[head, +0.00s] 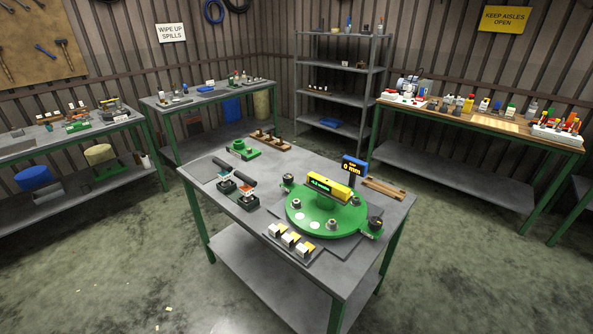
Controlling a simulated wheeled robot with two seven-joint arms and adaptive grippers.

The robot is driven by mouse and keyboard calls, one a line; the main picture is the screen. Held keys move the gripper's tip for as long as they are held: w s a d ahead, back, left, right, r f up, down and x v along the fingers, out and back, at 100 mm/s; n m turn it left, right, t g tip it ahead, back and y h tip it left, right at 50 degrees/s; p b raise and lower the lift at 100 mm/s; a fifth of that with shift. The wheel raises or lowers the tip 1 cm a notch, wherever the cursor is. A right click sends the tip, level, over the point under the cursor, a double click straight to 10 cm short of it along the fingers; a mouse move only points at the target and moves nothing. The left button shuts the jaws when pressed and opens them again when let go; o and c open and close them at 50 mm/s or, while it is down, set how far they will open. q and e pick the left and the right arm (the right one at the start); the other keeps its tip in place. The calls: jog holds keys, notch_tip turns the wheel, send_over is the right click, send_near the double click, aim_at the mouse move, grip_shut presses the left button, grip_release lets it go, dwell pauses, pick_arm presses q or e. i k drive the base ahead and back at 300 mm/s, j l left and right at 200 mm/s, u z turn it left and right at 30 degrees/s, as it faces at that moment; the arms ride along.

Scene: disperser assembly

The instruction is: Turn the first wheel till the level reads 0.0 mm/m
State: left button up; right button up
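A yellow level (328,186) lies on top of the round green disperser base (312,222) on the near grey table. Its small green readout is too small for me to read surely. A dark wheel (375,222) sits on a bracket at the base's right edge. Another dark wheel (288,179) sits at its left edge. I cannot tell which is the first wheel. A blue display (354,168) behind the level shows "0 mm" in orange. Neither of my grippers is in view, and nothing is seen touching the level or the wheels.
On the near table (217,185), white and yellow blocks (288,240) stand in front of the base. Black-handled tools (238,183) stand to the left, with a green part (242,149) and a wooden rack (270,140) behind. Other loaded benches and a shelf (340,95) line the walls.

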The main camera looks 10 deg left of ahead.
aim_at(287, 177)
jog(key=i+j+z, duration=0.25)
jog(key=j, duration=0.15)
jog(key=j+z, duration=0.2)
jog(key=j, duration=0.25)
jog(key=j+z, duration=0.25)
jog(key=j, duration=0.2)
